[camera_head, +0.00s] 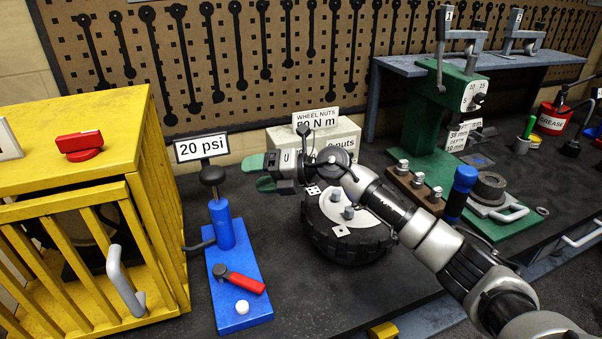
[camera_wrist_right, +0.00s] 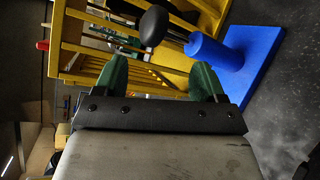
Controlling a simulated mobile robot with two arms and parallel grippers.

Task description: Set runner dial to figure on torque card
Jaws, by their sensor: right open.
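The torque card (camera_head: 317,118) reads "WHEEL NUTS" and a figure in N m; its first digit is unclear. It stands at the back of the bench behind my right wrist. I cannot pick out the runner for certain; a blue-handled tool (camera_head: 459,193) stands at the right. A white dial face (camera_head: 473,96) with small numbers is on the green press. My right gripper (camera_head: 262,172) is open and empty, its green fingers pointing left toward the blue pump (camera_head: 222,225). The wrist view shows the fingers (camera_wrist_right: 162,78) apart, with the pump's black knob beyond. My left gripper is not visible.
A yellow cage (camera_head: 75,190) with a barred door fills the left. A wheel (camera_head: 345,225) lies below my right forearm.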

